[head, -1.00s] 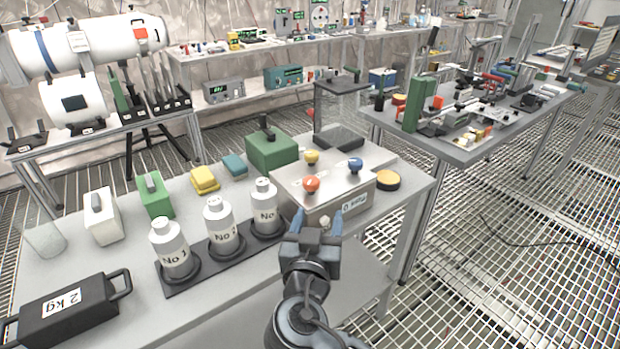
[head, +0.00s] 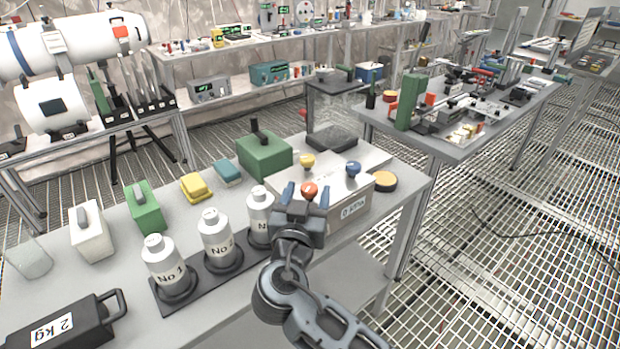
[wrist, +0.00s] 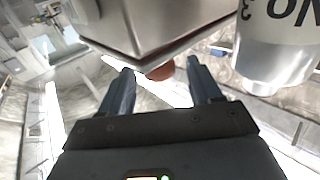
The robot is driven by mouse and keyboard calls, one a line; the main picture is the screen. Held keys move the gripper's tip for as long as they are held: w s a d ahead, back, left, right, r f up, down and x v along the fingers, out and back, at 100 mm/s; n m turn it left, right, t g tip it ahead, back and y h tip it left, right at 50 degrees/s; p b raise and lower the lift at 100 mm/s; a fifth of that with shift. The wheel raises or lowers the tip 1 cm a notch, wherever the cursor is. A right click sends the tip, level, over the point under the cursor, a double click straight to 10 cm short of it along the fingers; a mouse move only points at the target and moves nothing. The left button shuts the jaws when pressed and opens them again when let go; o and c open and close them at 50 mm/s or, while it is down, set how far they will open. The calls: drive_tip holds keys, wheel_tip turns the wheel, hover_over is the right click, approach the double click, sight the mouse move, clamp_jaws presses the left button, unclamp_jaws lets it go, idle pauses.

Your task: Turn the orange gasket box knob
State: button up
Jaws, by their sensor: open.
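The orange knob (head: 309,189) sits on the metal gasket box (head: 335,188), at its front edge nearest my arm. My gripper (head: 307,194) is open, with its blue fingertips on either side of the knob in the head view. In the wrist view, the knob (wrist: 162,71) shows between the fingertips (wrist: 159,67), partly hidden by the box edge. I see no finger touching it, and cannot tell whether it lies fully between the fingers. A yellow knob (head: 307,161) and a blue knob (head: 352,169) stand farther back on the same box.
White bottles (head: 215,240) stand in a black rack just left of my gripper; one looms close in the wrist view (wrist: 275,55). A green box (head: 264,156) stands behind left. Open floor lies right of the table.

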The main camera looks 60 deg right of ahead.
sight(311, 183)
drive_tip(key=shift+p+x, duration=0.4)
drive_tip(key=shift+x, duration=1.7)
drive_tip(key=shift+c, duration=0.2)
drive_tip(key=c, duration=0.9)
